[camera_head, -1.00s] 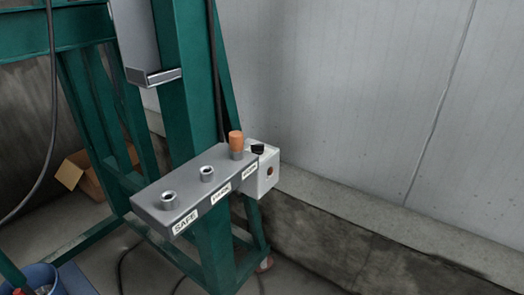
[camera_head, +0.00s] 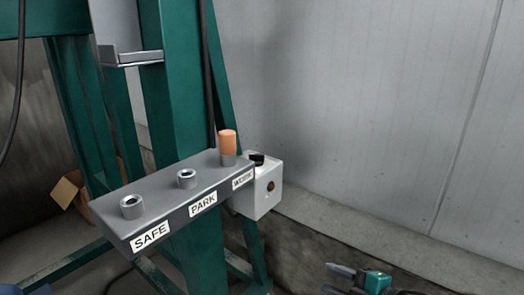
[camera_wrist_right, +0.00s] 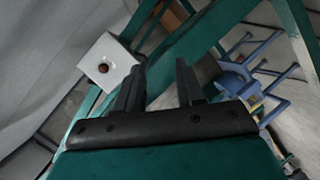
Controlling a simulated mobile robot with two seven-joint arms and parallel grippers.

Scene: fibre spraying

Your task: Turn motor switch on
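My right gripper (camera_head: 334,279) is at the bottom right of the head view, apart from the box and lower. In the right wrist view its two fingers (camera_wrist_right: 160,75) are spread with nothing between them. My left gripper is not in view.
The grey bracket (camera_head: 115,218) carries SAFE, PARK and WORK labels; an orange peg (camera_head: 228,142) stands in the WORK socket. A green steel frame (camera_head: 175,90) holds it. A grey wall (camera_head: 370,90) stands behind. Space right of the box is free.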

